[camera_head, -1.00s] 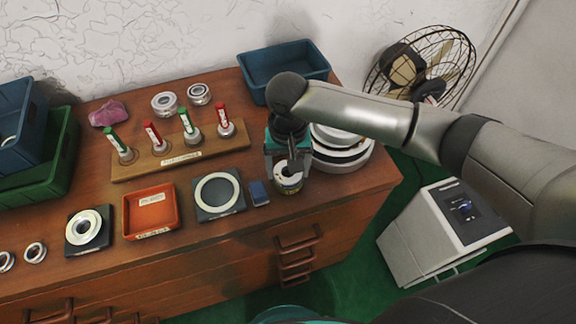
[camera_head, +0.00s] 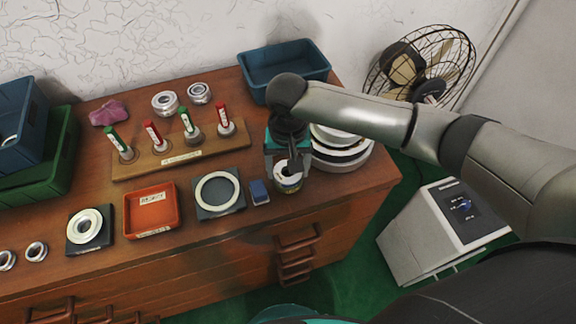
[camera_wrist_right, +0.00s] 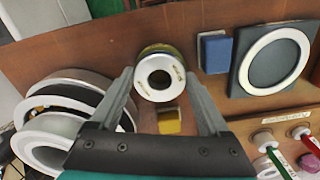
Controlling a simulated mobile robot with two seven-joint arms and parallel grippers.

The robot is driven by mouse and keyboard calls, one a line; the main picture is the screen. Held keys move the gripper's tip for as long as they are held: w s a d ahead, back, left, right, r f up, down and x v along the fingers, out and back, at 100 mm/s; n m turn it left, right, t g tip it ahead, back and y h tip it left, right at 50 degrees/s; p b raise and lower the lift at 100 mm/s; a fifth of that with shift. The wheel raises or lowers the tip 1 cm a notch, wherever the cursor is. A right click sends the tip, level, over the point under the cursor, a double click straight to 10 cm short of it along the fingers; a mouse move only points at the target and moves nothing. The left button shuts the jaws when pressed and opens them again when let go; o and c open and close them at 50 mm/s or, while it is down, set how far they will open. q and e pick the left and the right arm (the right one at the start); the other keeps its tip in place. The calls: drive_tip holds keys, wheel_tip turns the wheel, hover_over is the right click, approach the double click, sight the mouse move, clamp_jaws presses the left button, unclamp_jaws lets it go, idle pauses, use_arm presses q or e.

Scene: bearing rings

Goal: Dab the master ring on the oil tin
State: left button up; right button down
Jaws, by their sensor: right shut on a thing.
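My right gripper (camera_head: 289,168) points down at the right part of the bench. In the right wrist view its two fingers (camera_wrist_right: 160,76) stand on either side of a small white-faced ring with a dark hole, which I take for the master ring (camera_wrist_right: 148,77); it is held between them. The ring also shows in the head view (camera_head: 288,180). An olive-yellow round edge, apparently the oil tin (camera_wrist_right: 160,47), shows close behind the ring; I cannot tell whether they touch. A small yellow patch (camera_wrist_right: 168,122) shows between the fingers. My left gripper is not in view.
A blue block (camera_head: 259,191) and a dark pad with a large ring (camera_head: 217,213) lie left of the gripper. Stacked white rings (camera_head: 343,160) stand close on its right. A gauge rack (camera_head: 180,160), an orange tray (camera_head: 152,233) and a blue bin (camera_head: 284,67) are also on the bench.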

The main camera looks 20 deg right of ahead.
drive_tip(key=shift+s+f+p, duration=0.1)
drive_tip(key=shift+f+p, duration=0.05)
drive_tip(key=shift+p, duration=0.35)
idle(1.8)
wheel_tip(320, 180, up, 7)
drive_tip(key=p, duration=0.9)
drive_tip(key=shift+p, duration=0.3)
drive_tip(key=shift+w+r, duration=0.2)
drive_tip(key=shift+r, duration=0.05)
idle(0.3)
